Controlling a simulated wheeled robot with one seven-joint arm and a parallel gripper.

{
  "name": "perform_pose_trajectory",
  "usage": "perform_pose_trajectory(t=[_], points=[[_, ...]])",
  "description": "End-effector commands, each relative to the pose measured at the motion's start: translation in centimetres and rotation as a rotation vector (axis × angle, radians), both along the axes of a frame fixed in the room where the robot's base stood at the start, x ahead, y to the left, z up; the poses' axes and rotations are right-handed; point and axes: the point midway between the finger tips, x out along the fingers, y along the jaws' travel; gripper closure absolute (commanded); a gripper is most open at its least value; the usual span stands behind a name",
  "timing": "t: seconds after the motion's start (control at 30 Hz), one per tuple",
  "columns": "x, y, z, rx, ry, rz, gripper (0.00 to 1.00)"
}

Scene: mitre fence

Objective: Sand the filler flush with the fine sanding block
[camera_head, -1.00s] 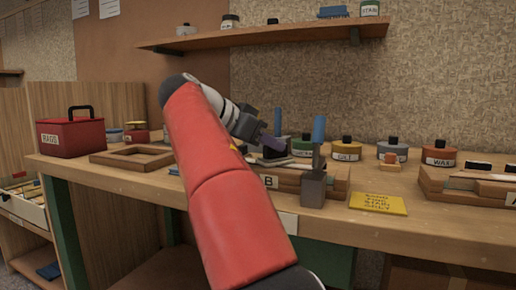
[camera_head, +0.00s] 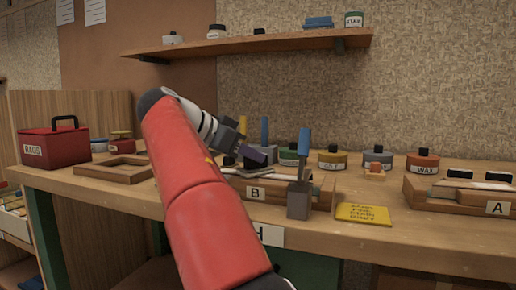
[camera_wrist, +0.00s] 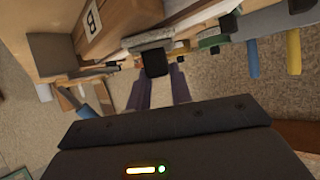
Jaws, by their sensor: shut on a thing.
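My gripper (camera_head: 262,157) is over the wooden fixture marked B (camera_head: 290,196), its purple fingers pointing down and right. In the wrist view my gripper (camera_wrist: 159,80) has its two fingers closed around the black grip (camera_wrist: 156,63) of a block. A grey, flat part (camera_wrist: 150,40) shows beyond that grip, close to the fixture B (camera_wrist: 90,22). I cannot tell whether the block touches the work. The filler cannot be made out. My arm hides part of the fixture's left side.
A grey holder (camera_head: 299,203) with a blue-handled tool stands before fixture B. A yellow card (camera_head: 363,214) lies right of it. Several lidded jars, such as the orange one (camera_head: 422,162), stand behind. Fixture A (camera_head: 455,199) is far right; an empty wooden frame (camera_head: 112,170) lies left.

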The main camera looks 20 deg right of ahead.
Motion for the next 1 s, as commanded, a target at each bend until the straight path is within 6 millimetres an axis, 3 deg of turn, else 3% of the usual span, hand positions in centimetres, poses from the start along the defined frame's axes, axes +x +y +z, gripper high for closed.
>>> perform_pose_trajectory(t=[0.27,0.57,1.0], points=[[1.0,1.5,-0.1,0.0,0.002,0.002,1.0],[1.1,1.6,-0.3,0.002,0.003,0.002,1.0],[1.1,1.5,4.7,0.001,0.0,0.001,1.0]])
